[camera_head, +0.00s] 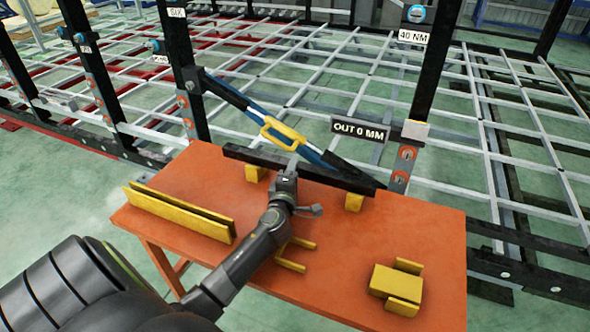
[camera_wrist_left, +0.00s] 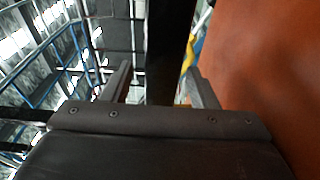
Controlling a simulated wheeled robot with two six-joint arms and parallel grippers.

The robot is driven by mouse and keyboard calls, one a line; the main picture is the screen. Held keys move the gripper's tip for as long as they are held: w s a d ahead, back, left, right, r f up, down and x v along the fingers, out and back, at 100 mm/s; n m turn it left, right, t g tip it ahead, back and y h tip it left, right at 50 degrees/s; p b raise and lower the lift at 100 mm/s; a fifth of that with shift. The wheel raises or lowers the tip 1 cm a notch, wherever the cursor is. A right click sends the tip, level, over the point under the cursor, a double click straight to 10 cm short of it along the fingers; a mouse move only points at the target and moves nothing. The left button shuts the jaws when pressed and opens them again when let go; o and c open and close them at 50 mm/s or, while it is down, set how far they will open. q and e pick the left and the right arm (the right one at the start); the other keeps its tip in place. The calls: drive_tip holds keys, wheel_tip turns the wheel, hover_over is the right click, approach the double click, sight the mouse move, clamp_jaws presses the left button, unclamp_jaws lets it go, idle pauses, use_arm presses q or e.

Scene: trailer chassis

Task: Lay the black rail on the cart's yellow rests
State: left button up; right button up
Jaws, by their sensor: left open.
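The black rail (camera_head: 330,176) runs across the far edge of the orange cart (camera_head: 435,240). It lies over two yellow rests, one at the left (camera_head: 254,174) and one at the right (camera_head: 353,202), and appears to sit on them. My left gripper (camera_head: 291,166) is at the middle of the rail. In the left wrist view the open fingers (camera_wrist_left: 162,88) stand on either side of the dark rail (camera_wrist_left: 170,45), with gaps showing. The arm hides part of the rail's near side. My right gripper is not in view.
A long yellow channel (camera_head: 180,212) lies at the cart's left. Yellow prongs (camera_head: 293,266) and a yellow block (camera_head: 396,284) lie nearer. Behind stand black posts (camera_head: 427,80), a blue strap with a yellow handle (camera_head: 280,132), an "OUT 0 MM" sign (camera_head: 360,131) and the metal chassis grid.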

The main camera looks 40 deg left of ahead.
use_arm(q)
drive_tip(key=shift+b+v, duration=0.55)
drive_tip(key=shift+v, duration=2.25)
